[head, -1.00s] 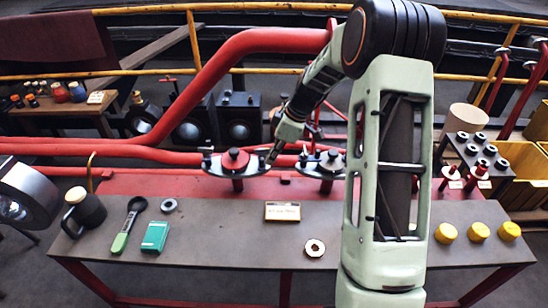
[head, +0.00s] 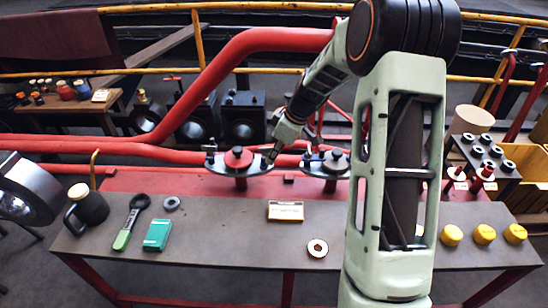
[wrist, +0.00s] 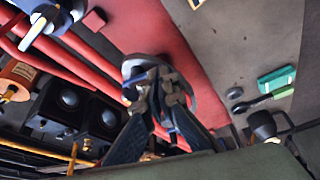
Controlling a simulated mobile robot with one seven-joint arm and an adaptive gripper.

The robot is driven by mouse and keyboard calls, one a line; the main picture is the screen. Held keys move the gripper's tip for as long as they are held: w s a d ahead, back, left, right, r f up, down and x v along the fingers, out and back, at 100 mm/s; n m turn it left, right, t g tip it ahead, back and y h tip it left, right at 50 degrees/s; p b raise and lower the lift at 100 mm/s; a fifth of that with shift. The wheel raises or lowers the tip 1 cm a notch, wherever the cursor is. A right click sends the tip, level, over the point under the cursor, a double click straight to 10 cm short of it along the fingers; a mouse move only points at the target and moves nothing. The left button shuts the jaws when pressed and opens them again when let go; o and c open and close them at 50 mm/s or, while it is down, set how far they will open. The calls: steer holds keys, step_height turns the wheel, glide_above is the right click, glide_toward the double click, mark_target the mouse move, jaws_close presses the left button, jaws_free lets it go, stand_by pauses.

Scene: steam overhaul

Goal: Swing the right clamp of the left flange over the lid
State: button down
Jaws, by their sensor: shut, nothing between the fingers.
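My gripper (head: 271,157) is shut and empty, at the flange's right side, where the right clamp is mostly hidden by the fingers. In the wrist view my gripper (wrist: 157,88) covers much of the grey flange (wrist: 205,105). I cannot tell whether the fingertips touch the clamp, or how far it is turned relative to the lid.
The right flange (head: 327,170) with a dark lid stands close to the right of my gripper. A label plate (head: 285,210), a loose ring (head: 317,248), a green box (head: 157,234) and a black jug (head: 88,206) are on the bench. Red pipes (head: 120,148) run behind.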

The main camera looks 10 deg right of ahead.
steer(key=a+m, duration=0.1)
steer(key=m, duration=0.1)
steer(key=a+m+t+h, duration=0.1)
steer(key=m, duration=0.1)
steer(key=shift+a, duration=0.15)
steer(key=a+m+h+p, duration=0.1)
steer(key=m, duration=0.2)
steer(key=w+a+m+h+p, duration=0.1)
steer(key=m+p, duration=0.1)
steer(key=m, duration=0.1)
steer(key=w+a+m+h+p, duration=0.1)
steer(key=m+p, duration=0.1)
steer(key=shift+w+a+r+m+t, duration=0.1)
steer(key=shift+w+a+m+t, duration=0.2)
steer(key=shift+m+t, duration=0.1)
steer(key=shift+w+h+p, duration=0.15)
steer(key=shift+h+p, duration=0.15)
steer(key=shift+p, duration=0.05)
steer(key=shift+w+a, duration=0.15)
steer(key=shift+w, duration=0.4)
steer(key=shift+a, duration=0.1)
